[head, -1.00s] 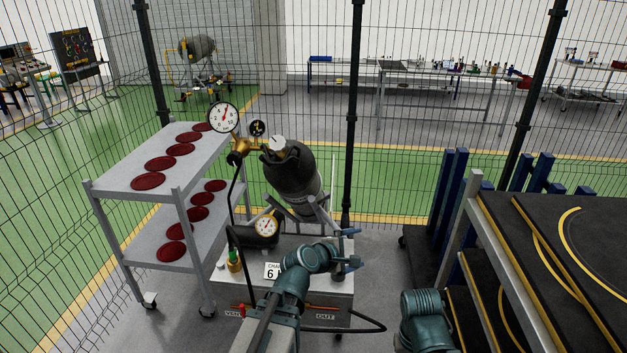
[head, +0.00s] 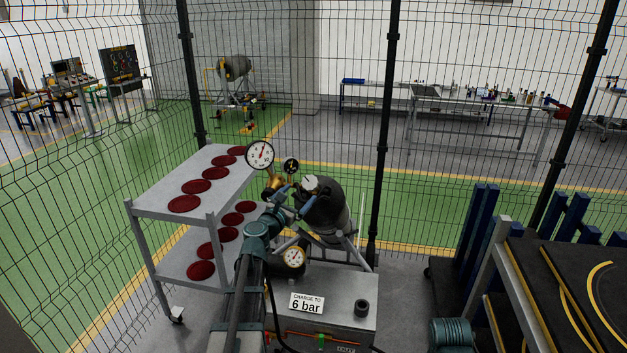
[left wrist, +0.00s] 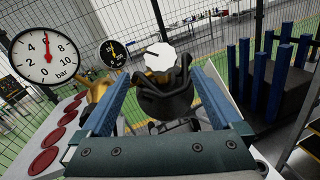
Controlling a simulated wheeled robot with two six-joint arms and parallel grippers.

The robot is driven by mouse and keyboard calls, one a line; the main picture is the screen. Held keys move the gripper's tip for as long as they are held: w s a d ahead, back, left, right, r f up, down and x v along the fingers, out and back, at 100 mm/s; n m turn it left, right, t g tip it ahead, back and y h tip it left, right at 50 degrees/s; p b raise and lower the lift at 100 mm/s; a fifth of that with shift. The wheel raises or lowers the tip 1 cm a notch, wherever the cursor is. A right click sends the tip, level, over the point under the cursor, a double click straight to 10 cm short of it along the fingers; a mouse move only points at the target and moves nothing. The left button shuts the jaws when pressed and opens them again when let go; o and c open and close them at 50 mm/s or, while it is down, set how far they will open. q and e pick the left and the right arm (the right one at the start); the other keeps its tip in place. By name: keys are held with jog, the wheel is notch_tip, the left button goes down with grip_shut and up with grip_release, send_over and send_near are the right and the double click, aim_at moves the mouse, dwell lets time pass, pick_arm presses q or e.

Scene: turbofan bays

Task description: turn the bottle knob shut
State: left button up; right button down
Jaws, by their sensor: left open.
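The bottle knob (head: 310,184) is a pale, many-sided disc on top of the dark gas bottle (head: 327,208), which leans in a stand. It also shows in the left wrist view (left wrist: 160,57), beyond the finger tips, with dark guard pieces around it. My left gripper (head: 294,198) is open, its two blue fingers pointing toward the knob. In the left wrist view the fingers stand apart on either side of the bottle top, and nothing is between their pads. I cannot tell whether a finger touches anything. My right gripper is out of view.
A large dial gauge (head: 260,155) stands left of the knob, its needle near upright. A smaller black gauge (head: 291,166) and brass valve (head: 272,186) sit close to my fingers. The grey cart (head: 345,290) reads "CHARGE TO 6 bar". A shelf trolley (head: 150,205) stands left.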

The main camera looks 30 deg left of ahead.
aim_at(311, 182)
pick_arm(q)
jog(key=w, duration=1.1)
jog(key=shift+w, duration=0.15)
jog(key=c, duration=1.4)
jog(key=shift+o, duration=0.2)
